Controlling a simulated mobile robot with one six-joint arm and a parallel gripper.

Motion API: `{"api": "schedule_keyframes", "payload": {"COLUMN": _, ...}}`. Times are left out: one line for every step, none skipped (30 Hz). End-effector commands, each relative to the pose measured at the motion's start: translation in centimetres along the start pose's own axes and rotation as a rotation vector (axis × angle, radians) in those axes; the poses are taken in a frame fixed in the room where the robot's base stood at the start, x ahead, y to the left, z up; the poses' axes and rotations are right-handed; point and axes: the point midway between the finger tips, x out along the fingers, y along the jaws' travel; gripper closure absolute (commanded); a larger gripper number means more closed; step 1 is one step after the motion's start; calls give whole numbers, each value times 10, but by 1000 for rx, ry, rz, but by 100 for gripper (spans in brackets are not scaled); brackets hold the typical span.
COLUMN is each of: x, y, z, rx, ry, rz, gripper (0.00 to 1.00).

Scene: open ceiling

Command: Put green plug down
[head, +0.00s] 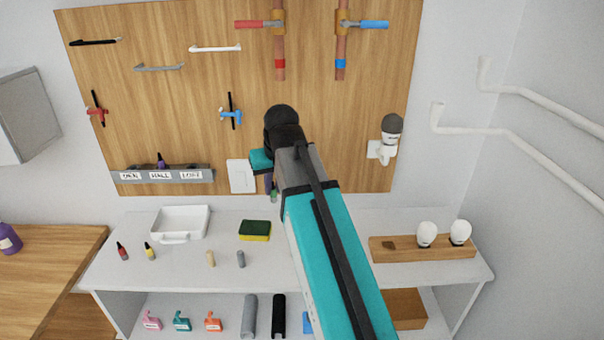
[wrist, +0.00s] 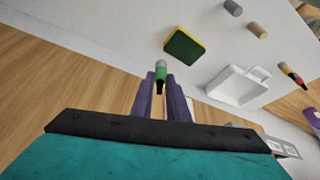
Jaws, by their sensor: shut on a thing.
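My gripper (wrist: 161,94) is shut on the green plug (wrist: 161,73), which sticks out between the purple fingertips in the wrist view. In the head view the green plug (head: 274,196) hangs below my gripper (head: 269,184), above the back of the white counter (head: 330,232). The gripper and the plug are partly hidden by my arm there.
A white tray (head: 165,236) and a green-yellow sponge (head: 255,231) lie on the counter. A wooden block (head: 400,252) with two white bulbs stands right. Counter between sponge and tray is clear.

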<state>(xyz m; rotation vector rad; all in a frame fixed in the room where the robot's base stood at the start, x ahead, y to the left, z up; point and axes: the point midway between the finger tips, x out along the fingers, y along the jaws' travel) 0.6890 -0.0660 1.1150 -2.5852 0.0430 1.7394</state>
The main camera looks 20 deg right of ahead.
Motion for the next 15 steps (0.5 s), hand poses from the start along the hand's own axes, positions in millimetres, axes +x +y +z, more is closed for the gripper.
{"api": "schedule_keyframes", "payload": {"x": 14, "y": -15, "z": 3, "rx": -11, "ry": 0, "rz": -3, "gripper": 100}}
{"api": "schedule_keyframes", "payload": {"x": 20, "y": -22, "z": 4, "rx": -14, "ry": 1, "rz": -3, "gripper": 100}}
{"api": "schedule_keyframes", "payload": {"x": 26, "y": -31, "z": 4, "rx": -19, "ry": 1, "rz": -5, "gripper": 100}}
{"api": "schedule_keyframes", "payload": {"x": 31, "y": -37, "z": 5, "rx": -23, "ry": 2, "rz": -6, "gripper": 100}}
{"api": "schedule_keyframes", "payload": {"x": 35, "y": -43, "z": 6, "rx": -25, "ry": 3, "rz": -6, "gripper": 100}}
{"api": "schedule_keyframes", "payload": {"x": 39, "y": -49, "z": 6, "rx": -28, "ry": 5, "rz": -7, "gripper": 100}}
{"api": "schedule_keyframes", "payload": {"x": 42, "y": -53, "z": 7, "rx": -30, "ry": 6, "rz": -7, "gripper": 100}}
{"api": "schedule_keyframes", "payload": {"x": 45, "y": -57, "z": 7, "rx": -33, "ry": 6, "rz": -7, "gripper": 100}}
{"api": "schedule_keyframes", "payload": {"x": 47, "y": -60, "z": 8, "rx": -35, "ry": 7, "rz": -7, "gripper": 100}}
{"api": "schedule_keyframes", "payload": {"x": 49, "y": -62, "z": 8, "rx": -36, "ry": 7, "rz": -7, "gripper": 100}}
{"api": "schedule_keyframes", "payload": {"x": 50, "y": -64, "z": 8, "rx": -36, "ry": 7, "rz": -7, "gripper": 100}}
{"api": "schedule_keyframes", "payload": {"x": 51, "y": -66, "z": 8, "rx": -36, "ry": 8, "rz": -7, "gripper": 100}}
{"api": "schedule_keyframes", "payload": {"x": 51, "y": -66, "z": 8, "rx": -37, "ry": 8, "rz": -7, "gripper": 100}}
{"api": "schedule_keyframes", "payload": {"x": 51, "y": -67, "z": 8, "rx": -37, "ry": 8, "rz": -7, "gripper": 100}}
{"api": "schedule_keyframes", "payload": {"x": 51, "y": -67, "z": 8, "rx": -37, "ry": 8, "rz": -7, "gripper": 100}}
